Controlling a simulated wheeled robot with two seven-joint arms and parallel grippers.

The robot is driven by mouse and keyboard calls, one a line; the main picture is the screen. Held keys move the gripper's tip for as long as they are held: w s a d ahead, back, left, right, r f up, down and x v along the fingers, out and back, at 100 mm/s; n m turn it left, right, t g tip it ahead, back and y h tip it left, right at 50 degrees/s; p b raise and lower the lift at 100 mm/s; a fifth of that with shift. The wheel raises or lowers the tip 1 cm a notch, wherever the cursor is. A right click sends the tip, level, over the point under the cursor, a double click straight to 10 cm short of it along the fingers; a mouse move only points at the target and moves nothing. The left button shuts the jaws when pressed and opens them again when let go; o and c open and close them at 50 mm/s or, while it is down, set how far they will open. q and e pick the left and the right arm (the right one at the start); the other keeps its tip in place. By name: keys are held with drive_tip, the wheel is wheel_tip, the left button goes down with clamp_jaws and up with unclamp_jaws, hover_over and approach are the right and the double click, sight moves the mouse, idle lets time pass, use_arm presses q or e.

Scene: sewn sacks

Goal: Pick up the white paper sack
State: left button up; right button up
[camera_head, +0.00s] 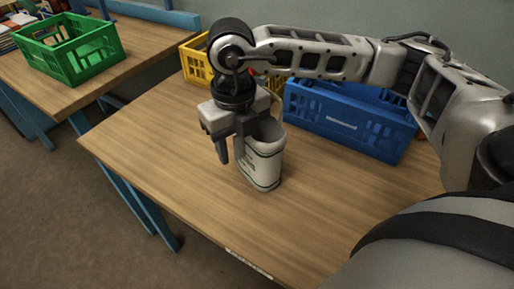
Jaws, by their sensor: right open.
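The white paper sack (262,167) stands upright on the wooden table, with green markings and a green band near its bottom. My right gripper (236,160) points down at the sack's upper left side, open. One finger hangs left of the sack, and the other overlaps the sack's upper left edge in the picture. I cannot tell whether that finger is inside, in front of or touching the sack. The gripper hides part of the sack's top. My left gripper is not in view.
A blue crate (345,134) stands behind and right of the sack, and a yellow crate (192,66) stands behind my arm. A green crate (70,57) sits on another table at the left. The wooden table (160,130) is clear to the left and in front.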

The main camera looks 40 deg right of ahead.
drive_tip(key=shift+f, duration=0.2)
clamp_jaws()
drive_tip(key=shift+r, duration=0.2)
